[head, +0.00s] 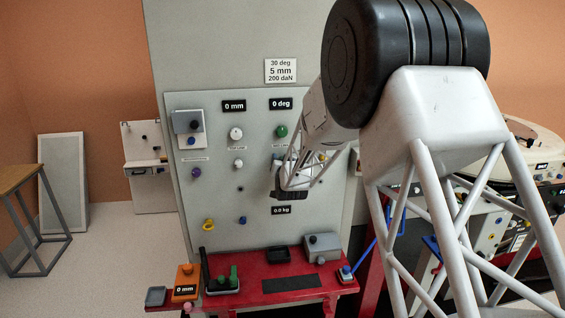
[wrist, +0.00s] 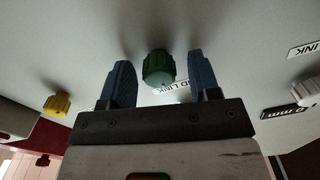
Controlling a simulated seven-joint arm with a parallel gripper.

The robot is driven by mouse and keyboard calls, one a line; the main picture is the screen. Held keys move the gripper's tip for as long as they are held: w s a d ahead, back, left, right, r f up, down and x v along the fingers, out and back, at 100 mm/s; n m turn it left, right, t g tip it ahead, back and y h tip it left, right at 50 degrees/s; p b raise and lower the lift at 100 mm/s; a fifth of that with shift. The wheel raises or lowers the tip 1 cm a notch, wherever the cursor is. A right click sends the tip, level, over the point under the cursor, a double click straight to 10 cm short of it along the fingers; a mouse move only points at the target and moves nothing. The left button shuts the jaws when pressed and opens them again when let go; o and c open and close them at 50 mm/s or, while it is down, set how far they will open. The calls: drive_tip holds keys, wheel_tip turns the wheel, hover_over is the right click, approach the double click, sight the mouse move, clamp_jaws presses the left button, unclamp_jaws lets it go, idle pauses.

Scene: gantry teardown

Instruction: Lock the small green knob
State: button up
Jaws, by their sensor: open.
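A ribbed dark green knob (wrist: 158,70) on the grey panel shows in the wrist view between the two blue fingers of my gripper (wrist: 158,62). The fingers are open, with a gap on each side of the knob. In the head view my gripper (head: 284,188) is in front of the panel's right half and covers part of it. A green knob (head: 281,131) shows on the panel above my gripper there. I cannot tell whether it is the same knob as in the wrist view. A label partly shows behind the knob in the wrist view.
A yellow knob (wrist: 57,104) and a white knob (wrist: 304,92) flank my gripper in the wrist view. The grey panel (head: 215,260) carries several other knobs. A red table (head: 225,301) below holds an orange box (head: 187,278) and a grey box (head: 323,246).

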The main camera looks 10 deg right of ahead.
idle(0.3)
drive_tip(key=c, duration=0.9)
